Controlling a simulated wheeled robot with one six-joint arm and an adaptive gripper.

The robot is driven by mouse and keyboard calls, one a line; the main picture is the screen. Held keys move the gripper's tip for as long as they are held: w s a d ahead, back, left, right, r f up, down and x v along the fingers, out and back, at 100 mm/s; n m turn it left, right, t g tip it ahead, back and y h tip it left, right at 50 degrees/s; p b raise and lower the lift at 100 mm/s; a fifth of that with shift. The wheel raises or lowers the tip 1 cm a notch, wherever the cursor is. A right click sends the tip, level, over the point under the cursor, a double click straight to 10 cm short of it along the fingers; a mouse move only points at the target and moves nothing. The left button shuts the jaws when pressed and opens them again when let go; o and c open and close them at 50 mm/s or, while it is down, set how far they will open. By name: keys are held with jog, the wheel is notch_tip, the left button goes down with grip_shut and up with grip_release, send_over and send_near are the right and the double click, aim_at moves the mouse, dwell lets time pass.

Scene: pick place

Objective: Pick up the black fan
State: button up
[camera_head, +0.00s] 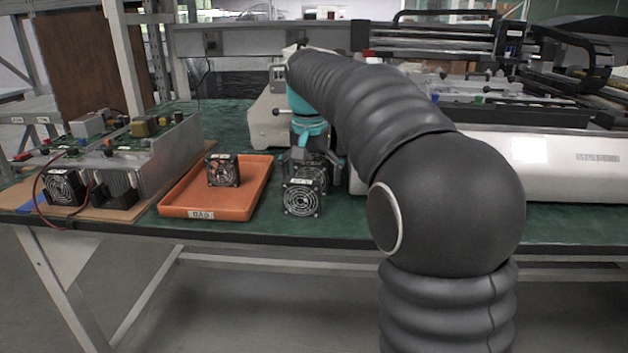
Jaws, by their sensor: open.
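A black fan (302,198) with a pale round guard stands upright on the green table near its front edge. A second black fan (314,174) stands just behind it, partly hidden by the front fan and by my gripper. A third dark fan (222,170) stands in the orange tray (207,212) to the left. My gripper (312,169) points down at the two table fans, with its fingers open around or just behind the rear one. I cannot tell whether the fingers touch it.
A circuit board unit with metal heat sinks (172,152) and wires sits at the left on a brown board. A long white machine (560,165) fills the table's right side. A beige device (265,122) stands behind my gripper. The table's front edge is close to the fans.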

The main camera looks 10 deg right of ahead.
aim_at(311, 164)
jog(key=c, duration=1.3)
jog(key=shift+r+p, duration=1.65)
jog(key=shift+r, duration=4.6)
jog(key=shift+c, duration=0.2)
jog(key=shift+r, duration=1.05)
